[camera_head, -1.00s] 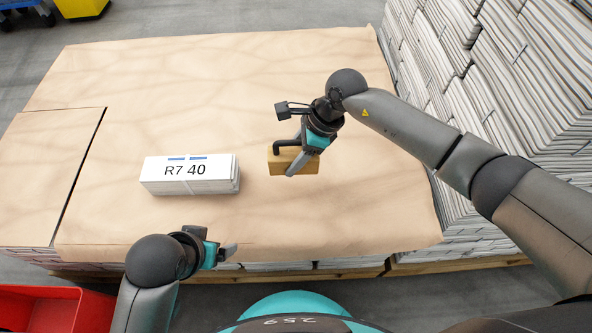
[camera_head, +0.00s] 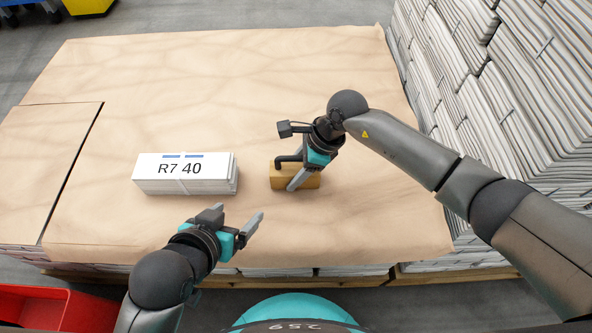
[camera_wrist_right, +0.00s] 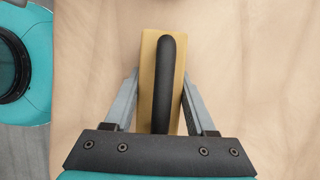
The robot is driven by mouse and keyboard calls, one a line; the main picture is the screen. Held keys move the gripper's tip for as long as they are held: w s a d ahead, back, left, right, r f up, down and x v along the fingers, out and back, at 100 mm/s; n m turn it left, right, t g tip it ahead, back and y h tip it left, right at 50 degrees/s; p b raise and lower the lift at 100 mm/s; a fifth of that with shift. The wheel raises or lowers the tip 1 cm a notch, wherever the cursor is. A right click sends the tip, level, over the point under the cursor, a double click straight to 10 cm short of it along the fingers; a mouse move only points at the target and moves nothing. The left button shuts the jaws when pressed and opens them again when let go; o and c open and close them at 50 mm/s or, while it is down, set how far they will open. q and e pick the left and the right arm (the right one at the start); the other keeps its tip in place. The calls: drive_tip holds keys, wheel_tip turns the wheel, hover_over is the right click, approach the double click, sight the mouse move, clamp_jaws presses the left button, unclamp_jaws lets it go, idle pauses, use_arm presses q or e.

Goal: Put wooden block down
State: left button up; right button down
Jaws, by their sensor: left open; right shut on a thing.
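The wooden block (camera_head: 309,181) is a tan block with a black handle (camera_head: 288,159) on top. It is at the middle of the brown paper-covered stack (camera_head: 330,75), to the right of the newspaper bundle. My right gripper (camera_head: 292,181) is shut on the block, with one finger on each side of it. In the right wrist view the block (camera_wrist_right: 149,60) lies between the fingers, the handle running along it. I cannot tell for sure whether its underside touches the paper. My left gripper (camera_head: 240,222) is open and empty near the front edge of the stack.
A white bundle labelled R7 40 (camera_head: 185,175) lies left of the block. Tall newspaper stacks (camera_head: 490,90) stand along the right. A red bin (camera_head: 50,308) is at the lower left. The paper behind the block is clear.

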use_arm(q)
drive_tip(key=shift+w+d, duration=0.1)
drive_tip(key=shift+w+d+t, duration=0.1)
drive_tip(key=shift+d+t, duration=0.15)
drive_tip(key=shift+t, duration=0.05)
use_arm(e)
drive_tip(key=shift+f, duration=0.2)
drive_tip(key=shift+c, duration=1.1)
unclamp_jaws()
use_arm(q)
drive_tip(key=shift+a, duration=0.1)
